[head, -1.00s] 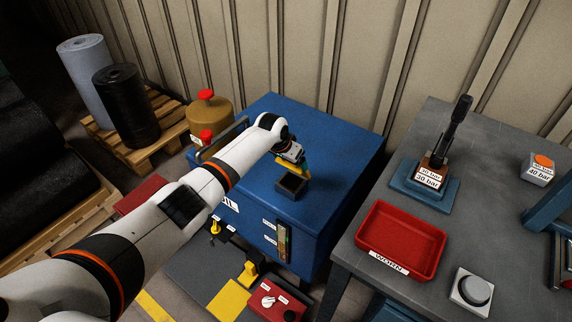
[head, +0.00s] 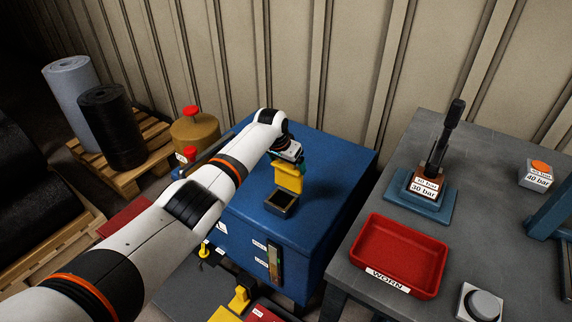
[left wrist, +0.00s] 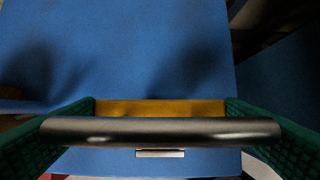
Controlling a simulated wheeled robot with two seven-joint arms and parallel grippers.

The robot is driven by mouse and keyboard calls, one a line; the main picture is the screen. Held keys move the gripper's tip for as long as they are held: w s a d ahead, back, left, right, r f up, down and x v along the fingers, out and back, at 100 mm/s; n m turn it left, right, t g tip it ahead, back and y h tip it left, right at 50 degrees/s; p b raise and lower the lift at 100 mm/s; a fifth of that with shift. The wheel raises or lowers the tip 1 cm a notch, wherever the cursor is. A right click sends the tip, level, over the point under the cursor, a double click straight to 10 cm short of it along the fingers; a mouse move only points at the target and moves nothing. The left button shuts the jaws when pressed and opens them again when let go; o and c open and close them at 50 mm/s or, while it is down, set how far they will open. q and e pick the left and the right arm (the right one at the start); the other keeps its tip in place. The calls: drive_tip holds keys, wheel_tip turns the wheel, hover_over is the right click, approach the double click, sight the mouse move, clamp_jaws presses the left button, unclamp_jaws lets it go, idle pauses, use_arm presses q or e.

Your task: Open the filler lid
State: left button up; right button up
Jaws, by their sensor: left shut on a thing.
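The yellow filler lid (head: 288,178) stands raised, roughly upright, at the far edge of the filler opening (head: 282,204), a dark square-rimmed neck on top of the blue tank (head: 325,185). The opening is uncovered. My left gripper (head: 290,158) is at the top of the lid, shut on its handle. In the left wrist view the metal bar handle (left wrist: 160,130) runs across between the green finger pads, with a yellow strip of the lid (left wrist: 160,107) behind it. My right gripper is in neither view.
A grey bench (head: 455,215) on the right carries a red tray (head: 402,257) and a black lever (head: 447,135). A brown canister with a red cap (head: 194,130) and a pallet with rolls (head: 155,140) stand left. The corrugated wall is close behind the tank.

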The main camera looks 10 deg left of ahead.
use_arm(q)
drive_tip(key=shift+w+d+r, duration=0.1)
drive_tip(key=shift+w+r, duration=0.15)
drive_tip(key=shift+r, duration=0.1)
drive_tip(key=o, duration=1)
drive_tip(key=shift+o, duration=0.5)
drive_tip(key=shift+f, duration=0.15)
drive_tip(key=shift+s+r, duration=0.2)
drive_tip(key=shift+r, duration=0.15)
drive_tip(key=p+v, duration=0.2)
drive_tip(key=v, duration=0.9)
drive_tip(key=shift+s, duration=0.15)
